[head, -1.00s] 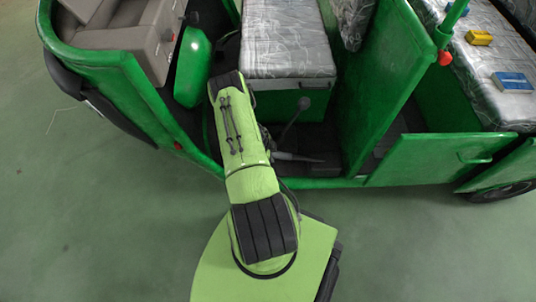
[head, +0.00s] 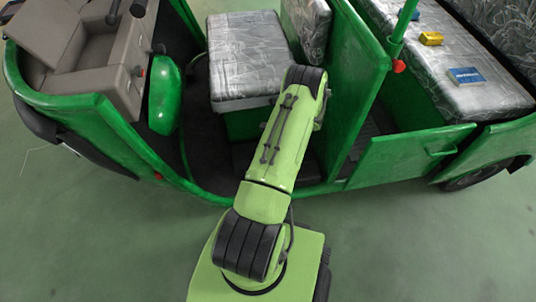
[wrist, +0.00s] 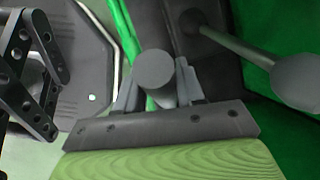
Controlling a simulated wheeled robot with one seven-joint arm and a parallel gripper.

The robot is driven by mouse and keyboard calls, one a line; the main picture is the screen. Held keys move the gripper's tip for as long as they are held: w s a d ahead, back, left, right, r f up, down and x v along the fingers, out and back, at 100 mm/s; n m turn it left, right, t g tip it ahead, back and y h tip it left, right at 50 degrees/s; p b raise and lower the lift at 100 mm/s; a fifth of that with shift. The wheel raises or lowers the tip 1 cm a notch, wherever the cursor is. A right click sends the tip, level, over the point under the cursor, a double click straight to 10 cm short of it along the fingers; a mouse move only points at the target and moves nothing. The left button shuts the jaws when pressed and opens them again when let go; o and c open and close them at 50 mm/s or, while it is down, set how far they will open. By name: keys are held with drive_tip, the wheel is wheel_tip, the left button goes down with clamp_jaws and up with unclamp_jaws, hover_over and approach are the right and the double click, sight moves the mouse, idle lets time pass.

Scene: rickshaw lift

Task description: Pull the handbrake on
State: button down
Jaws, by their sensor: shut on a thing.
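The handbrake lever (wrist: 153,68) shows in the wrist view as a grey rod seen by its round end. My gripper (wrist: 157,88) has its two grey fingers on either side of the rod, closed on it. In the head view my green arm reaches over the floor in front of the front seat. It hides the lever and my gripper there. How far the lever is raised cannot be told.
A second lever with a round grey knob (wrist: 298,80) stands close on the right in the wrist view. The front seat (head: 245,60), green partition (head: 345,100) and side sill (head: 215,198) surround the arm. Open floor (head: 90,240) lies at the lower left.

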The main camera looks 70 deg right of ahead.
drive_tip(key=shift+s+d+r, duration=0.15)
idle(0.3)
drive_tip(key=c, duration=0.8)
unclamp_jaws()
drive_tip(key=shift+s, duration=0.1)
drive_tip(key=p+v, duration=0.4)
drive_tip(key=v, duration=1.1)
drive_tip(key=shift+s+d+r, duration=0.1)
drive_tip(key=shift+s+r, duration=0.15)
drive_tip(key=shift+s, duration=0.05)
